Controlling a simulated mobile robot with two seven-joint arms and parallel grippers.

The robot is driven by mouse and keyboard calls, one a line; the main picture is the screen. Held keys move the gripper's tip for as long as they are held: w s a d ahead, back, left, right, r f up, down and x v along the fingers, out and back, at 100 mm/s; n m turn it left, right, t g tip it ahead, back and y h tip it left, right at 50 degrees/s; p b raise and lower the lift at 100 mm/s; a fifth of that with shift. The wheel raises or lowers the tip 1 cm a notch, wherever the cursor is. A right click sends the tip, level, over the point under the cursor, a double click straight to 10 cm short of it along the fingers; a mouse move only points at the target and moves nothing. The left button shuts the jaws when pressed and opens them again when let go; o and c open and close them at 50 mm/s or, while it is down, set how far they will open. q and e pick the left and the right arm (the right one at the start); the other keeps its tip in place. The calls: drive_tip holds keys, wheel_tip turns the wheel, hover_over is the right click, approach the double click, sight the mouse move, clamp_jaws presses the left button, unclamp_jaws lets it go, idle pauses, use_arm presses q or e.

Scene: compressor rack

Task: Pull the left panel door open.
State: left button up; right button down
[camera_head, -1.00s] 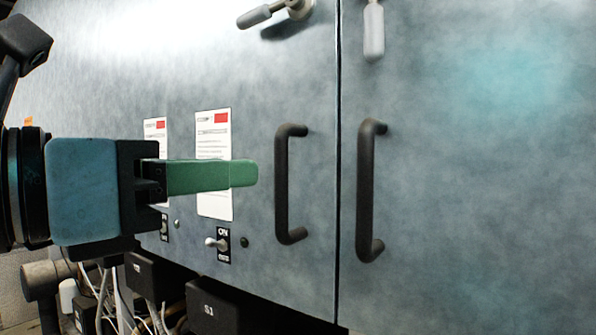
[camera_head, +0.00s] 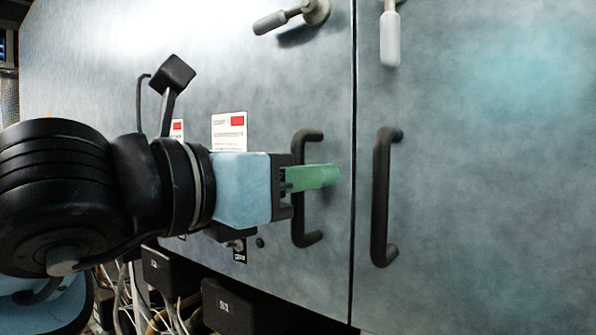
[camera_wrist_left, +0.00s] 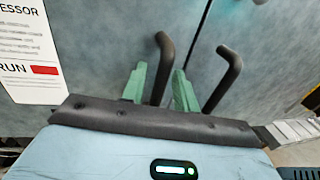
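The left panel door (camera_head: 90,60) is a grey-blue metal panel that sits flush beside the right one at a narrow seam. Its dark bar handle (camera_head: 305,238) stands upright near the seam. My left gripper (camera_head: 315,177) has green fingers and reaches across this handle in the head view, hiding its middle. In the left wrist view, my open left gripper (camera_wrist_left: 159,85) has the left door handle (camera_wrist_left: 161,72) between its two fingers, with a gap visible. My right gripper is not in view.
The right door handle (camera_head: 380,200) is close on the right, just beyond one finger in the wrist view. A tilted lever (camera_head: 280,20) is above the left handle; another lever (camera_head: 390,38) hangs down on the right door. Boxes and cables (camera_head: 165,275) are below.

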use_arm(q)
clamp_jaws()
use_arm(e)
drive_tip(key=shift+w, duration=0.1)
use_arm(q)
drive_tip(key=shift+s+a, duration=0.1)
drive_tip(key=shift+a, duration=0.05)
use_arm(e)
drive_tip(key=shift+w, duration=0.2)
